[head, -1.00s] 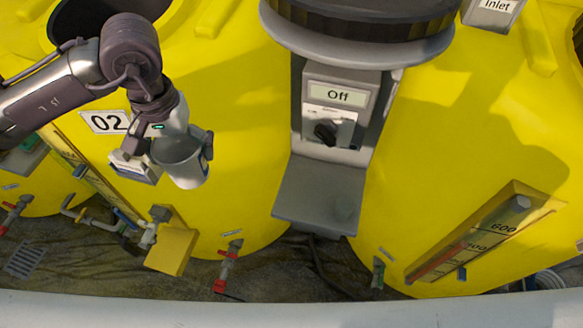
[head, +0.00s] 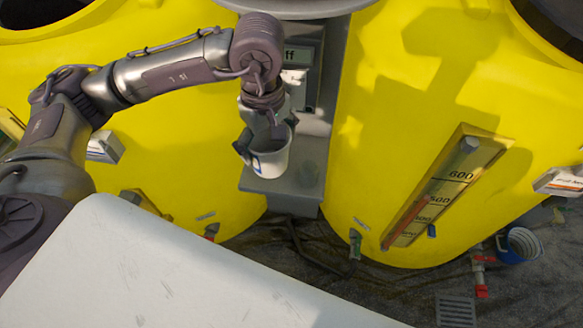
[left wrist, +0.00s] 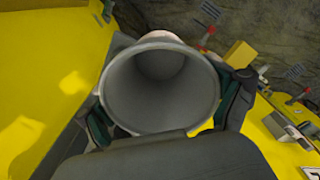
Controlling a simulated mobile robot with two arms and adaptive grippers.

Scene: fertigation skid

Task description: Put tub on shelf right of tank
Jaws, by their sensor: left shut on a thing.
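The tub (head: 272,160) is a light grey open cup with a blue mark on its side. My left gripper (head: 264,146) is shut on it and holds it upright, mouth up. In the left wrist view the empty tub (left wrist: 160,88) sits between the two fingers. In the head view the tub overlaps the grey shelf (head: 300,185) below the control box; I cannot tell whether it touches it. Yellow tanks stand on both sides, one at left (head: 160,130) and one at right (head: 390,110) with a level gauge (head: 445,190). My right gripper is out of view.
The control box (head: 318,75) rises behind the shelf, partly hidden by my arm. The right part of the shelf is bare.

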